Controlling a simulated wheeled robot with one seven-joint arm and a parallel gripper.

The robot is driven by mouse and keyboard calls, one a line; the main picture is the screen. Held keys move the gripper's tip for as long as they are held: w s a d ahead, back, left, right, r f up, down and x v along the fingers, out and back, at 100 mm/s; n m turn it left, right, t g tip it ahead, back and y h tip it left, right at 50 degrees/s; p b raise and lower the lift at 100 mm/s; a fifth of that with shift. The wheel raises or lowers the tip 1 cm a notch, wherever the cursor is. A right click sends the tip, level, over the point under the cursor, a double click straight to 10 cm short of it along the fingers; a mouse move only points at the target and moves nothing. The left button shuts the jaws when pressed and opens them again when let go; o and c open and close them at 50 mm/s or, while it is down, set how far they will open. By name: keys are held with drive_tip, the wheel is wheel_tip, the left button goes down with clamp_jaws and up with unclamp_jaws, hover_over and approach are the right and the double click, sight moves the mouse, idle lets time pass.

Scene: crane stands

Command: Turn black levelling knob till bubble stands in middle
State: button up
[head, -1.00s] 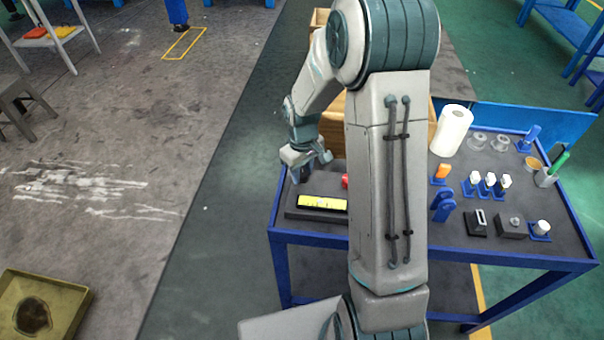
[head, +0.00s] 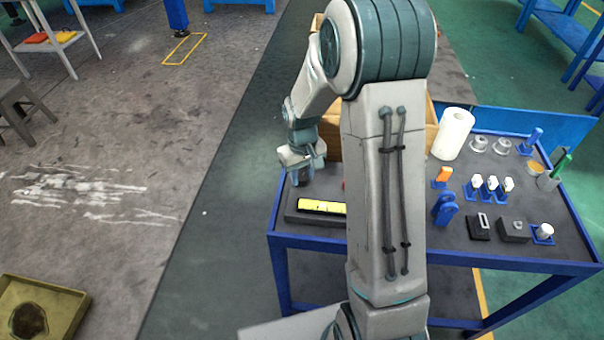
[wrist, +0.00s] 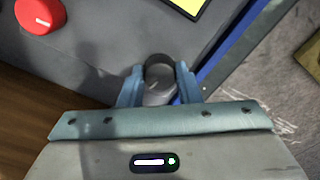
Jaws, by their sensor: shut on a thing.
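The black levelling knob (wrist: 160,70) is between the two blue fingers of my gripper (wrist: 158,86) in the wrist view; the gripper is shut on it. A pale line shows on the knob's grey face. In the head view my gripper (head: 301,172) is low over the back left of the cart, behind the yellow level (head: 322,207), and the knob is hidden there. The level lies on a dark grey block (head: 300,218). Only its corner (wrist: 187,5) shows in the wrist view. The bubble is too small to make out.
A red knob (wrist: 40,15) sits on the same grey surface, apart from my gripper. A wooden box (head: 331,135) stands close behind the gripper. A paper roll (head: 453,134) and several small parts in blue holders stand on the cart's right side.

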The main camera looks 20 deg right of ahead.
sight(302, 176)
drive_tip(key=o, duration=1)
drive_tip(key=shift+r, duration=0.1)
wheel_tip(302, 176, up, 14)
drive_tip(key=shift+f, duration=0.15)
drive_tip(key=s+r+m+t, duration=0.1)
drive_tip(key=s, duration=0.5)
drive_tip(key=s+r+m+t+p, duration=0.1)
drive_tip(key=s+r, duration=0.1)
drive_tip(key=s, duration=0.5)
drive_tip(key=s+r+p, duration=0.1)
drive_tip(key=s+r, duration=0.1)
drive_tip(key=s, duration=0.5)
drive_tip(key=shift+s+a+r+m+t, duration=0.1)
drive_tip(key=shift+s+r+m+t, duration=0.15)
drive_tip(key=shift+m+t, duration=0.15)
